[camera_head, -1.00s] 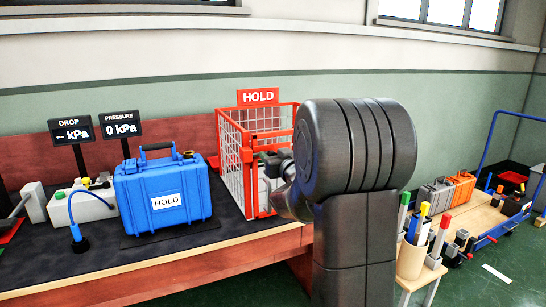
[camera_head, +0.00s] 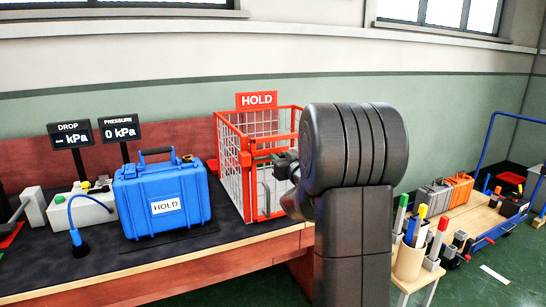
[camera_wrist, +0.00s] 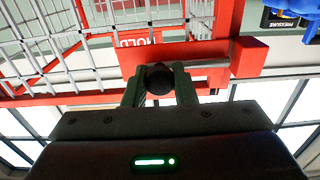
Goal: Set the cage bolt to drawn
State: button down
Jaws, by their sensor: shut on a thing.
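The red cage (camera_head: 245,158) with mesh walls and a HOLD sign (camera_head: 256,100) stands on the bench. My gripper (camera_head: 280,164) is at the cage's front, partly hidden by my arm in the head view. In the wrist view, the two green fingers of my gripper (camera_wrist: 160,88) are shut on the dark round knob of the cage bolt (camera_wrist: 158,78). The knob sits against red bars of the cage, with a red block (camera_wrist: 248,57) to its right. How far the bolt is out of its seat cannot be told.
A blue case (camera_head: 162,192) marked HOLD stands left of the cage on the bench. At right, a stand holds a cup of pens (camera_head: 408,262), close to my arm. A cart (camera_head: 470,215) stands beyond.

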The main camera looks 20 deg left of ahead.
jog(key=shift+w+d, duration=0.25)
jog(key=c, duration=1.2)
grip_release()
jog(key=shift+w+d, duration=0.1)
jog(key=shift+c, duration=0.2)
jog(key=v, duration=1.3)
jog(key=shift+s+d+p, duration=0.3)
